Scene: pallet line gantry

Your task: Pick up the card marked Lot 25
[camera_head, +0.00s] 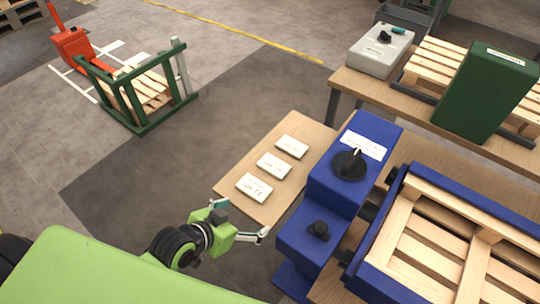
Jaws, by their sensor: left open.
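Three white cards lie in a slanting row on a small wooden table (234,188). The nearest card (254,187) bears dark lettering that looks like "Lot" and a number, perhaps 22 or 72. The middle card (274,166) and the far card (292,146) also bear writing, too small to read, so I cannot tell which is Lot 25. My left gripper (242,219) is open and empty, with its fingers spread near the table's front edge, just short of the nearest card. My right gripper is out of view.
A blue machine (338,192) with a black knob stands close right of the cards, beside a blue-framed wooden pallet (440,240). A bench (400,105) behind holds a grey box (381,50) and a green box (485,92). Floor left of the card table is clear.

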